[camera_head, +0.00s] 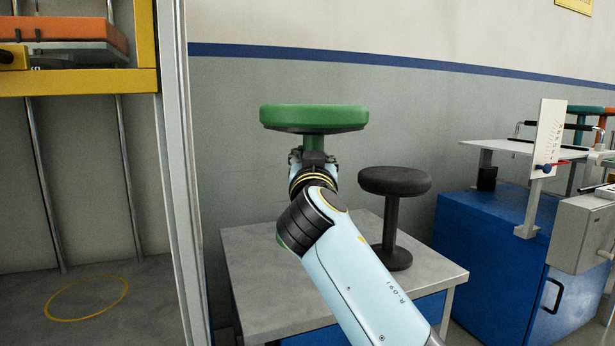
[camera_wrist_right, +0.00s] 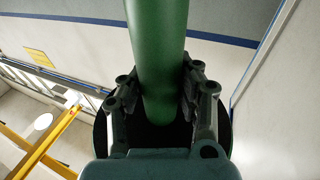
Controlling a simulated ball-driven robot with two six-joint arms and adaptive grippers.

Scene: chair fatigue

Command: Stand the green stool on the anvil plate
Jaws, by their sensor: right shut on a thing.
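The green stool (camera_head: 314,118) is upright in the head view, its round seat above my right gripper (camera_head: 313,160). My right gripper is shut on its green post, which also shows between the fingers in the right wrist view (camera_wrist_right: 158,50). My arm hides most of the lower stool; a small green patch shows left of the arm. A grey surface with a yellow ring (camera_head: 87,298), apparently the anvil plate, lies at lower left, and its ring is empty. The stool is to the right of it, beyond a pale upright post. My left gripper is not in view.
A grey-topped table (camera_head: 250,265) stands below the held stool, with a black stool (camera_head: 394,182) on it. The pale frame post (camera_head: 181,170) stands between table and ring. A yellow beam (camera_head: 80,82) crosses above the ring. A blue cabinet (camera_head: 490,250) is at right.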

